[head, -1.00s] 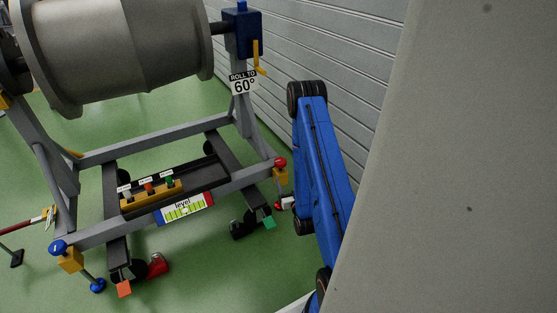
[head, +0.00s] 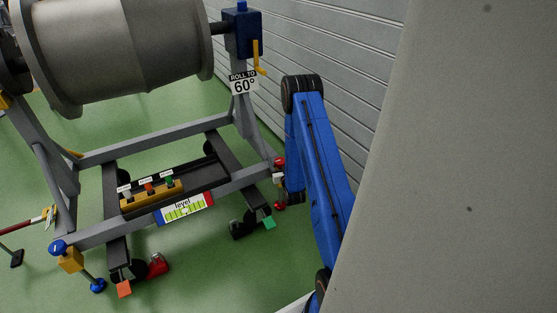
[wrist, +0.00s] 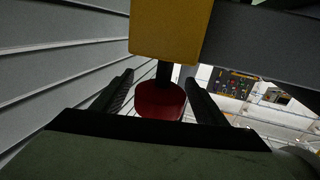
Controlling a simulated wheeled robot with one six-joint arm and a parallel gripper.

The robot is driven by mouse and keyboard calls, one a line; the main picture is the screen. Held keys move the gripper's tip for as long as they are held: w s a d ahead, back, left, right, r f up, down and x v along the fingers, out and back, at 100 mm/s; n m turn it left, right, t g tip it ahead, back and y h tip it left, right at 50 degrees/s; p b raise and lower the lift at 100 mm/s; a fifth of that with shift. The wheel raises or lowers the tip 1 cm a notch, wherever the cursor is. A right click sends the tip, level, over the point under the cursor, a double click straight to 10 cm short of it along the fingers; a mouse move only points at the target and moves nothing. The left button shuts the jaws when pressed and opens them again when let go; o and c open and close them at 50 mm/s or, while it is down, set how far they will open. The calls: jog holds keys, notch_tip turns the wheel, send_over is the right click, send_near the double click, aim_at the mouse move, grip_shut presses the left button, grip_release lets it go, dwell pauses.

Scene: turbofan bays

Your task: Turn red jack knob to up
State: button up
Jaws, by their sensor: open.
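The red jack knob (head: 280,162) sits at the right corner of the grey stand in the head view. In the wrist view, a round red part (wrist: 160,101), apparently the knob, joins a yellow block (wrist: 170,30) by a short dark stem. My gripper (wrist: 160,92) is open, with one black finger on each side of this red part. I cannot tell whether the fingers touch it. In the head view my gripper (head: 280,179) is small, just below the knob, and covers the jack's yellow block. The knob's setting cannot be read.
The grey stand (head: 150,150) carries a large metal cylinder (head: 120,45). A level gauge (head: 184,208) and a blue-knobbed jack (head: 70,260) are on its near side. A ribbed grey wall (head: 320,50) runs close behind my arm.

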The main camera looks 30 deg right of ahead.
jog(key=shift+w+d, duration=0.1)
jog(key=shift+w, duration=0.35)
jog(key=c, duration=1)
jog(key=shift+c, duration=0.2)
jog(key=shift+n+y, duration=0.3)
jog(key=shift+y, duration=0.1)
